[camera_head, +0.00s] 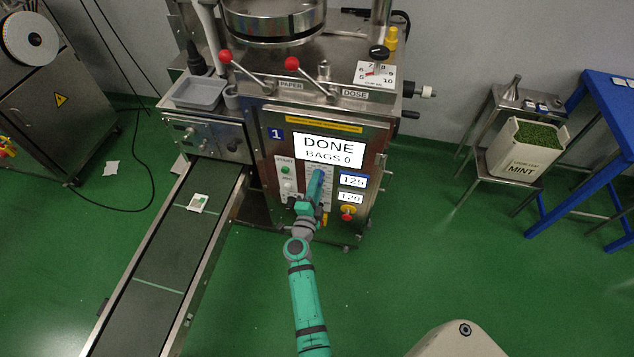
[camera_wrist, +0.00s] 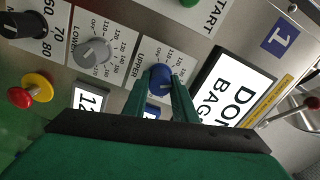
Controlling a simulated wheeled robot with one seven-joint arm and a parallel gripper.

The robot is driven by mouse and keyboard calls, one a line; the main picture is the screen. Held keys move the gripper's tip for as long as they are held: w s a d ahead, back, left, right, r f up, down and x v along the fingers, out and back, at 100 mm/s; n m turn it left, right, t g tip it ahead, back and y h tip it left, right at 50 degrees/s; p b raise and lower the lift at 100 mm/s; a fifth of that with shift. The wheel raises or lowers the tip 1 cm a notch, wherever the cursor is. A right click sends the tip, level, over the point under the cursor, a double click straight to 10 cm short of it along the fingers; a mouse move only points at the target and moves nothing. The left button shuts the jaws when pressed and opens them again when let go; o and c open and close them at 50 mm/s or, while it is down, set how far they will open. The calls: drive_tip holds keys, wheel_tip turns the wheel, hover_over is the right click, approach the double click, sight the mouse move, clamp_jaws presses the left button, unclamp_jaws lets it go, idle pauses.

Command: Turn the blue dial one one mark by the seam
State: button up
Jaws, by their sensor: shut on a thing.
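The blue dial (camera_wrist: 160,79) sits on the panel marked UPPER in the wrist view, with a printed scale (camera_wrist: 143,58) around it. My gripper (camera_wrist: 164,84) is shut on the blue dial, one finger on each side of it. In the head view my gripper (camera_head: 318,178) reaches the machine's front panel, and my arm hides the dial there. The exact mark the dial points at is too small to tell. The machine's screen (camera_head: 328,150) reads DONE, BAGS 0.
A grey dial (camera_wrist: 93,52) marked LOWER sits beside the blue one, with a black knob (camera_wrist: 22,24) further left. A red and yellow emergency button (camera_head: 347,213) is at the panel's lower right. A conveyor (camera_head: 155,260) runs out at left, with a small packet (camera_head: 198,203) on it.

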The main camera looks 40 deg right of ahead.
drive_tip(key=shift+f, duration=0.1)
drive_tip(key=o, duration=1)
drive_tip(key=shift+o, duration=0.2)
drive_tip(key=v, duration=1.1)
drive_tip(key=shift+d, duration=0.1)
drive_tip(key=s+a+r+n+t+y, duration=0.1)
drive_tip(key=s+a+r+n+y, duration=0.3)
drive_tip(key=s+a+n, duration=0.4)
drive_tip(key=s+a+r+n+t+y, duration=0.1)
drive_tip(key=s+a+r+n+y, duration=0.3)
drive_tip(key=s+a+n, duration=0.4)
drive_tip(key=s+a+r+n+t+y, duration=0.1)
drive_tip(key=s+a+r+n+y, duration=0.3)
drive_tip(key=s+a+n, duration=0.4)
drive_tip(key=s+a+y, duration=0.1)
drive_tip(key=s+a, duration=0.4)
drive_tip(key=s, duration=0.1)
drive_tip(key=shift+s+a+r+n+t+y, duration=0.25)
drive_tip(key=shift+s+n+t+y, duration=0.05)
drive_tip(key=shift+n+t+y, duration=0.1)
